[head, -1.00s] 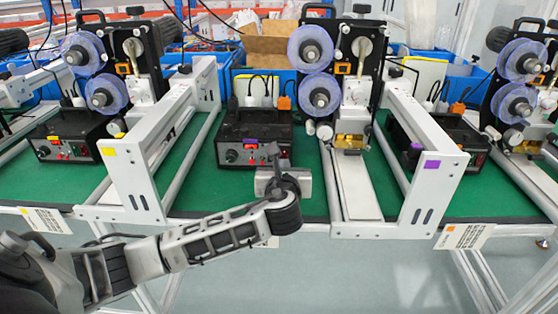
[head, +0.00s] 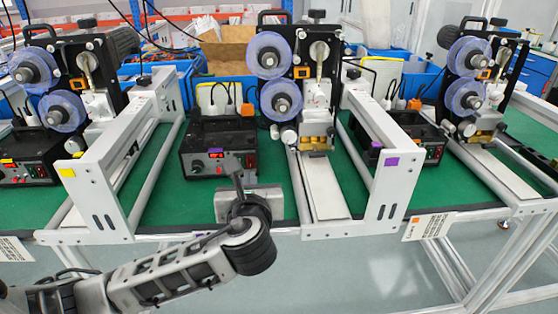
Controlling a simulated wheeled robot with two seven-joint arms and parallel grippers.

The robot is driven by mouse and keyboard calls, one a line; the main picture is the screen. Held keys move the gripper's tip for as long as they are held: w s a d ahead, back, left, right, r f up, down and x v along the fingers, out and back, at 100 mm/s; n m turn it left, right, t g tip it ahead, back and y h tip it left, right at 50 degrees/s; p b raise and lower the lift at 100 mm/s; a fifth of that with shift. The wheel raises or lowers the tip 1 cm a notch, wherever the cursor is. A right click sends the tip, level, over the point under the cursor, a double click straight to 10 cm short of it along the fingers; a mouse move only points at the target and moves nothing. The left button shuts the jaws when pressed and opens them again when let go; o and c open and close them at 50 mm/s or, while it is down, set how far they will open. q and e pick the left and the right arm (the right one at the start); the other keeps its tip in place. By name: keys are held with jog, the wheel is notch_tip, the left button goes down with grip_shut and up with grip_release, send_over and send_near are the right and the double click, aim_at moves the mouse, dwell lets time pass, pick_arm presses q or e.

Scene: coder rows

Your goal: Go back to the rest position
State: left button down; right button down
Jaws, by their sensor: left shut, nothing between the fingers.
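My left arm comes in from the lower left. My left gripper (head: 238,184) is in front of a black control box, over the front part of the green bench top. It is shut and holds nothing that I can see. The grey gripper body and the dark wrist below it hide part of the bench's front edge. My right gripper is not in view.
The black control box (head: 219,148) has a lit red display. A coder machine with blue-violet reels (head: 270,56) stands right of it. White frames (head: 92,200) and (head: 398,185) flank this bay on the green bench top (head: 170,205). Floor shows below the bench.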

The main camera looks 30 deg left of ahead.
pick_arm(q)
jog(key=s+d+f+n+g+h, duration=0.1)
jog(key=s+d+f+n+h, duration=0.4)
jog(key=f, duration=0.3)
jog(key=s+d+f+n+g+h, duration=0.2)
jog(key=d+f+n+h, duration=0.2)
jog(key=d+f+n, duration=0.4)
jog(key=s+f+n+h, duration=0.2)
jog(key=s+f+n, duration=0.4)
jog(key=n, duration=0.8)
jog(key=shift+s, duration=1.85)
